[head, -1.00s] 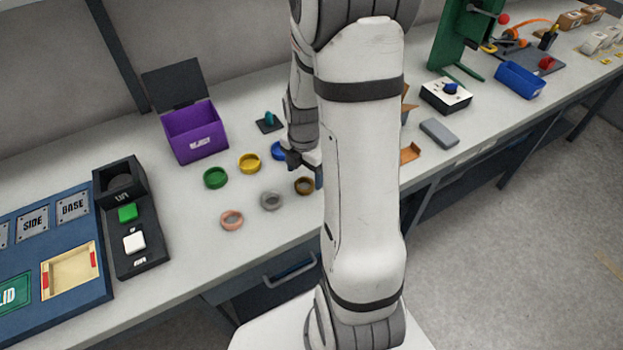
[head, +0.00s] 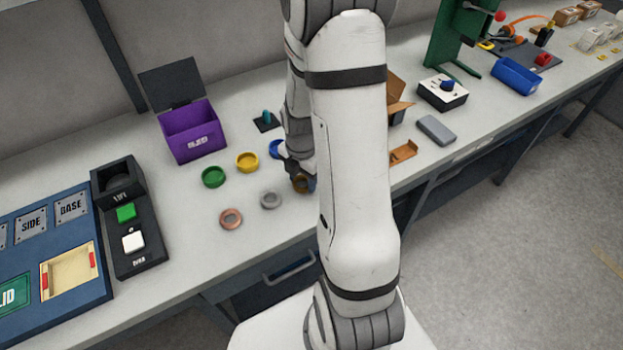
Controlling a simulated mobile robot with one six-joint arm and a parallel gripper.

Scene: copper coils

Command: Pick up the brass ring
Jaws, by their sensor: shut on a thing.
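The brass ring (head: 301,186), brownish gold, is at the right end of a loose group of rings on the grey bench, in the head view. My gripper (head: 303,176) is down at it and shut on it. The fingers and my arm hide part of the ring, and I cannot tell whether it is clear of the bench top.
Nearby on the bench are a grey ring (head: 270,200), a copper ring (head: 231,218), a yellow ring (head: 247,162), a green ring (head: 213,177) and a partly hidden blue ring (head: 276,149). A purple bin (head: 193,140) stands behind. The front strip of bench (head: 250,232) is clear.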

